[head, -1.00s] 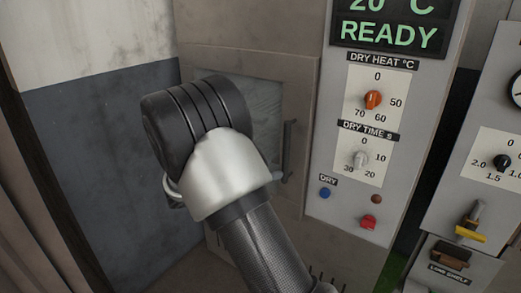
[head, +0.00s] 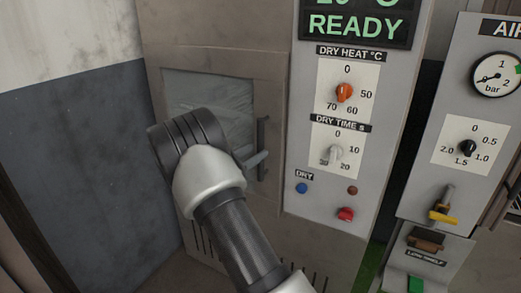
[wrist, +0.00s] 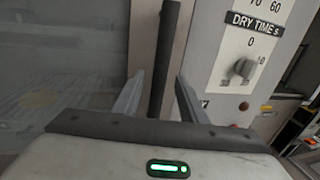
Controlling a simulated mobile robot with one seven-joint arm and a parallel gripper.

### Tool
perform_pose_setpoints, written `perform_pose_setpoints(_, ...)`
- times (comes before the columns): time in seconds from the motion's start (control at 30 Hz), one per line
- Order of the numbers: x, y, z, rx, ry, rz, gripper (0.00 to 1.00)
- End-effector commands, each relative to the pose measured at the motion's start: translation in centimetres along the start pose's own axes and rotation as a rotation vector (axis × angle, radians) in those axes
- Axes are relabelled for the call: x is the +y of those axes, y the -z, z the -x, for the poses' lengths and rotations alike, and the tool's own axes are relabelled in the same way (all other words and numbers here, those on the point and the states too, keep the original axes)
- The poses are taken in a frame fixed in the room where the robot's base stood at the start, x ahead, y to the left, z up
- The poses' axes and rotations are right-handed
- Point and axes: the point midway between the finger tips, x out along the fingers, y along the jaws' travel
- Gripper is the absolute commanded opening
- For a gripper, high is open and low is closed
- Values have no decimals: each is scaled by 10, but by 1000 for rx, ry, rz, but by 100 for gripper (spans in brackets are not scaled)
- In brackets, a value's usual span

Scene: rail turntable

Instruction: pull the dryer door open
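The dryer door (head: 270,95) is a brown panel with a glass window (head: 220,95), and it looks shut, flush with the cabinet. Its dark vertical bar handle (head: 262,133) is on the right side of the door. My gripper (wrist: 160,80) is open, and in the wrist view its two fingers stand either side of the handle (wrist: 168,45), with gaps showing on both sides. In the head view, one finger shows beside the handle's lower half. My arm covers the lower left part of the door, and the other finger is hidden there.
To the right of the door is the control panel (head: 296,165) with an orange heat knob (head: 344,92), a time knob, a blue button (head: 302,188) and a red button. A grey wall (head: 75,160) stands left of the dryer. A gauge panel is further right.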

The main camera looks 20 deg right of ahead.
Motion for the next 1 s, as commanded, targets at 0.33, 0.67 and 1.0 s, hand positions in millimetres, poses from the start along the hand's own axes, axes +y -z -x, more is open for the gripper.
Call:
perform_pose_setpoints(0.33, 0, 0, -38, 0, 0, 0, 39)
perform_pose_setpoints(0.67, 0, 0, -39, 0, 0, 0, 32)
perform_pose_setpoints(1.0, 0, 0, -39, 0, 0, 0, 0)
